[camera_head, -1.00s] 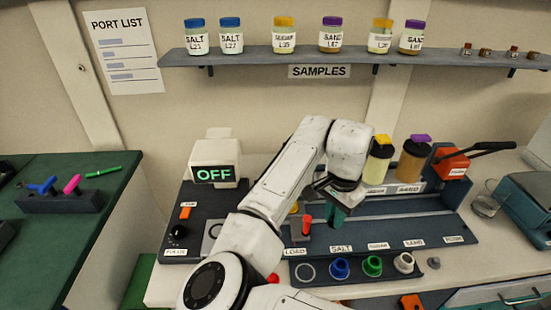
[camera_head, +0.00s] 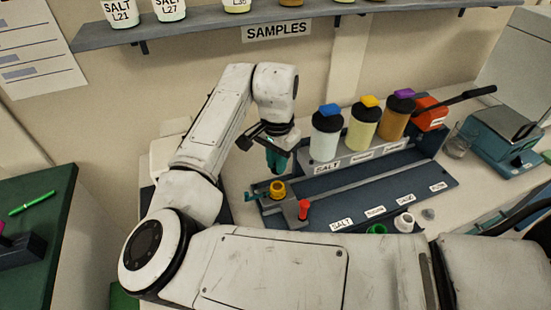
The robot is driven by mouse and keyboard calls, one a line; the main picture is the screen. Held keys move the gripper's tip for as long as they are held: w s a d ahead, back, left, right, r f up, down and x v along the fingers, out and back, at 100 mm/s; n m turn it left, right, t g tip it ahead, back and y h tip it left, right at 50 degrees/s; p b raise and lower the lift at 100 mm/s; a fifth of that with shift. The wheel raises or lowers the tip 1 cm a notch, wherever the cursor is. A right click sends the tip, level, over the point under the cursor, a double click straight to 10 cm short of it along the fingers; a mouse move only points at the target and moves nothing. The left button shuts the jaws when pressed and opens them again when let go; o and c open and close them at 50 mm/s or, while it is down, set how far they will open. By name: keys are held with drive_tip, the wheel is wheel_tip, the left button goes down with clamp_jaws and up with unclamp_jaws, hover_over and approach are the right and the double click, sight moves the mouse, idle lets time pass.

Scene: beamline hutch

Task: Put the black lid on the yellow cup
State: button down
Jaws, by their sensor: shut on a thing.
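The small yellow cup (camera_head: 277,190) stands upright at the left end of the dark rail on the bench, beside a red lever. My gripper (camera_head: 277,170) points down just above the yellow cup, with a small gap in the picture. Its teal fingers are closed together on something small. The black lid cannot be made out clearly; what the fingers hold is mostly hidden and fits the lid's place.
The red lever (camera_head: 304,209) stands close right of the cup. Behind the rail are black-topped bottles of white (camera_head: 326,135), cream (camera_head: 363,125) and brown (camera_head: 395,117) powder. Green (camera_head: 376,229) and white (camera_head: 404,222) cups stand in front. An orange press (camera_head: 430,115) is at right.

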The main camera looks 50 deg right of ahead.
drive_tip(key=shift+f+b, duration=2.05)
drive_tip(key=shift+f, duration=0.45)
drive_tip(key=shift+s+a+p, duration=0.1)
drive_tip(key=shift+p, duration=0.2)
drive_tip(key=shift+f, duration=0.55)
drive_tip(key=c, duration=1)
unclamp_jaws()
wheel_tip(320, 180, up, 11)
drive_tip(key=shift+f+b, duration=0.1)
drive_tip(key=shift+b, duration=0.55)
